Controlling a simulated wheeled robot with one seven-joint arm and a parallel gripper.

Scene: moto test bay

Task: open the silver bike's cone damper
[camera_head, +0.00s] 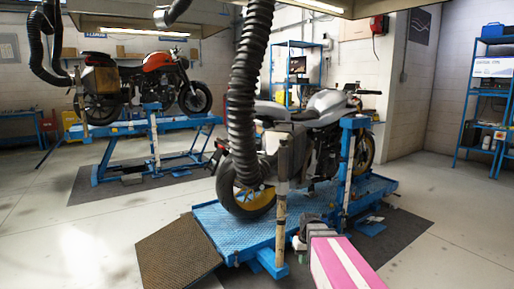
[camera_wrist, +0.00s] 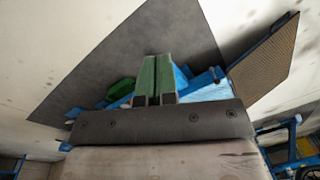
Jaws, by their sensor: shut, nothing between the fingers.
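The silver bike (camera_head: 325,103) stands on a blue lift (camera_head: 225,222) in the head view, its rear wheel toward me. A thick black ribbed hose (camera_head: 247,90) hangs from above and its lower end (camera_head: 250,172) curves in beside the rear wheel. The cone's damper cannot be made out there. In the wrist view, my gripper (camera_wrist: 156,62) has its two green fingers together with nothing between them. It points down over a dark mat and blue lift parts, apart from the bike. The bike and hose do not show in the wrist view.
An orange bike (camera_head: 160,62) stands on another blue lift (camera_head: 130,128) at the back left. A brown ramp (camera_head: 178,252) slopes off the near lift and shows in the wrist view (camera_wrist: 266,62). Blue posts (camera_head: 350,160) flank the silver bike. Bare floor (camera_head: 80,245) lies left.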

